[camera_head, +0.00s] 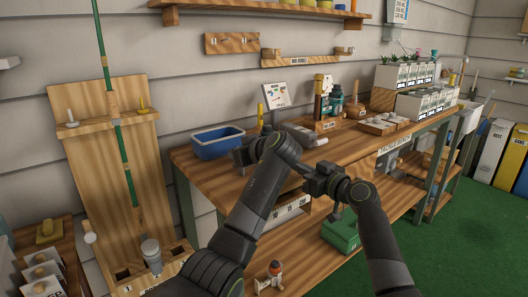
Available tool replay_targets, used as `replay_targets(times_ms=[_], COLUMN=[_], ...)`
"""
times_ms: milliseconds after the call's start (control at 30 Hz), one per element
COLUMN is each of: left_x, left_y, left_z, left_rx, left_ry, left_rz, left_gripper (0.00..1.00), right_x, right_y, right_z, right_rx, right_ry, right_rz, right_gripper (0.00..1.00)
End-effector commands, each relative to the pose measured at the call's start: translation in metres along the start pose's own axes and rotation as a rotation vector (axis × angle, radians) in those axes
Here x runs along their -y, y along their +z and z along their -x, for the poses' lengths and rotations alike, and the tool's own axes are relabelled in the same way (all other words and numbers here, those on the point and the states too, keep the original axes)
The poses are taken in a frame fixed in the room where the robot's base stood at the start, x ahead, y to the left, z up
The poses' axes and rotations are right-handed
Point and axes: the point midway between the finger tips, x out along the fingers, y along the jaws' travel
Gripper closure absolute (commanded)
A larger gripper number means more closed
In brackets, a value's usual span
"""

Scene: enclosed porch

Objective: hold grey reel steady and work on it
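I cannot make out a grey reel for certain. A grey, rounded piece (152,252) stands at the foot of the wooden rod rack on the left, and a pale grey object (299,134) lies on the workbench behind my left wrist. My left gripper (241,156) is over the front of the bench, just right of the blue bin. My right gripper (313,180) is by the bench's front edge, to the right of the left one. Both are dark and small in view, and their fingertips are not clear. I see nothing held.
The wooden workbench (365,148) has a blue bin (217,145) at its left end and white boxes (408,75) at the far right. A green box (341,232) sits on the lower shelf. Green floor (460,245) is clear at right.

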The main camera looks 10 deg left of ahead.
Motion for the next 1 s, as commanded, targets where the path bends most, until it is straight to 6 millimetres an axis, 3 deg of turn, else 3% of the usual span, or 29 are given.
replay_targets(times_ms=[600, 1000], left_x=[0.0, 0.0], left_y=[0.0, 0.0], left_z=[0.0, 0.0], left_rx=[0.0, 0.0], left_ry=[0.0, 0.0], left_rz=[0.0, 0.0], left_gripper=[1.0, 1.0], right_x=[0.001, 0.001], right_y=[-0.001, -0.001], right_z=[-0.056, -0.067], right_rx=[0.001, 0.001], right_ry=[-0.002, -0.001], right_rz=[-0.001, 0.0], right_gripper=[1.0, 1.0])
